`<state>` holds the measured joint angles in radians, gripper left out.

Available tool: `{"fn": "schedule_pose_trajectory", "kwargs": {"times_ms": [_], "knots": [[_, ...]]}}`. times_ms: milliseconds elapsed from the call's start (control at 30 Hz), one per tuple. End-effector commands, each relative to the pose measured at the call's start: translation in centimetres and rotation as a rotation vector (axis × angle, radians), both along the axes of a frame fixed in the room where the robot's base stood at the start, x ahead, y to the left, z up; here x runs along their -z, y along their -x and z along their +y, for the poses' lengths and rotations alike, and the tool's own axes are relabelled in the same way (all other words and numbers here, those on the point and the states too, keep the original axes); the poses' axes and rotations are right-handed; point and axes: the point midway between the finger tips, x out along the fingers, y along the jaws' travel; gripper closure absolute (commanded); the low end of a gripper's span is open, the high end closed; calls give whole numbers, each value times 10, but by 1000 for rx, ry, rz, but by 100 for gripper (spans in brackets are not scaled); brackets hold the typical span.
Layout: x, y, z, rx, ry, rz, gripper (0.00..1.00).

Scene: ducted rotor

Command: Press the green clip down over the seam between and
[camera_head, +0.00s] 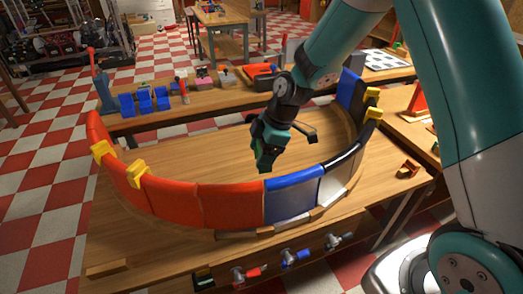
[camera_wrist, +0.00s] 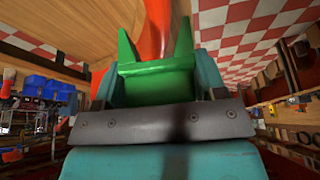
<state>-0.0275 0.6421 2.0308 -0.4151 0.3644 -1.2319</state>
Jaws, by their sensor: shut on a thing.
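My gripper (camera_head: 266,160) hangs just above and inside the front wall of the ring, over its red and blue panels. In the wrist view the gripper is shut on the green clip (camera_wrist: 156,78), a block with two upright prongs. The clip is hard to tell from the gripper in the head view. A red panel (camera_head: 232,205) and a blue panel (camera_head: 291,198) meet at a seam below the gripper. In the wrist view a red curved strip (camera_wrist: 158,22) lies beyond the clip's prongs; I cannot tell if they touch.
Yellow clips sit on the ring at left (camera_head: 138,174) and right (camera_head: 373,113). The ring stands on a wooden workbench (camera_head: 110,245). A rear bench (camera_head: 205,103) holds blue bins (camera_head: 145,101) and small parts. The ring's wooden middle looks mostly clear.

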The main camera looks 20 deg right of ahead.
Motion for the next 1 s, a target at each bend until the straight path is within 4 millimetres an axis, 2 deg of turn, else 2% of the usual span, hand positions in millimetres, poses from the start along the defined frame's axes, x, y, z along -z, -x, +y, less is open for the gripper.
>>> {"fn": "schedule_pose_trajectory", "kwargs": {"times_ms": [267, 1000], "knots": [[10, 0, -4, 1, -2, 0, 58], [71, 0, -4, 3, -2, 0, 58]]}}
